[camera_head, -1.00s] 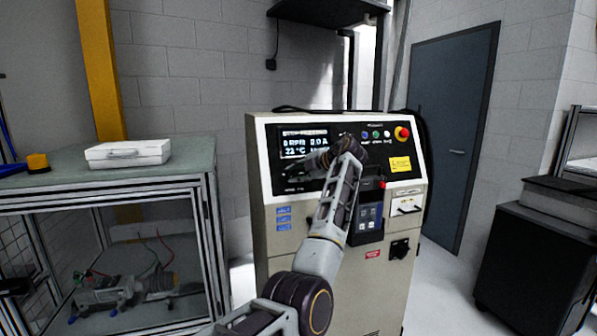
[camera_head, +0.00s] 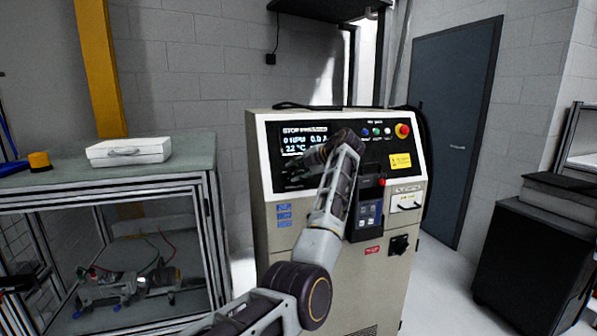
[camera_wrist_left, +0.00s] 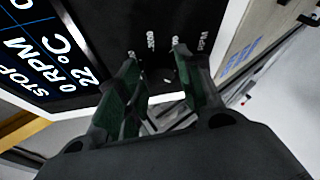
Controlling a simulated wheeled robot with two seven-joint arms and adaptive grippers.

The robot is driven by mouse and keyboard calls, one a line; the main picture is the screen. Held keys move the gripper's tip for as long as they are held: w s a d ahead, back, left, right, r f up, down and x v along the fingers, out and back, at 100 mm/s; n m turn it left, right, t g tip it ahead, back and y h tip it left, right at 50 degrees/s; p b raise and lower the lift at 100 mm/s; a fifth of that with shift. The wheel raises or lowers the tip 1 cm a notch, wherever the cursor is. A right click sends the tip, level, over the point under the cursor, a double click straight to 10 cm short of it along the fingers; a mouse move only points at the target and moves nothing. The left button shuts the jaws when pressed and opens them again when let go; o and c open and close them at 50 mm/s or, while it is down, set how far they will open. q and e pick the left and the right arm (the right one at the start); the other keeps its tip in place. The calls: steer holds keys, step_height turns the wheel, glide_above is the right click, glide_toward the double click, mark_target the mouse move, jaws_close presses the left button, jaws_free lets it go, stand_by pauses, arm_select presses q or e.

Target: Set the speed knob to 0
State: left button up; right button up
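The cabinet's black control panel (camera_head: 274,165) carries a lit display (camera_head: 303,141) reading STOP, 0 RPM and 22 °C; it also shows at the left of the left wrist view (camera_wrist_left: 45,55). My left gripper (camera_head: 312,157) is in front of the panel, just below the display's right part. In the left wrist view, its two green-padded fingers (camera_wrist_left: 156,62) are apart, with tips close to the panel near small white markings, including 2000 and RPM. I cannot make out the speed knob; fingers or shadow hide it. I cannot tell whether the fingers touch anything. My right gripper is out of view.
A red emergency button on a yellow base (camera_head: 402,131) and small coloured buttons (camera_head: 377,132) sit at the panel's upper right. A workbench (camera_head: 60,178) with a white case (camera_head: 129,151) stands left. A dark cabinet (camera_head: 530,255) stands right.

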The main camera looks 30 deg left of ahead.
arm_select(q)
steer(key=shift+o, duration=0.8)
steer(key=v, duration=1.2)
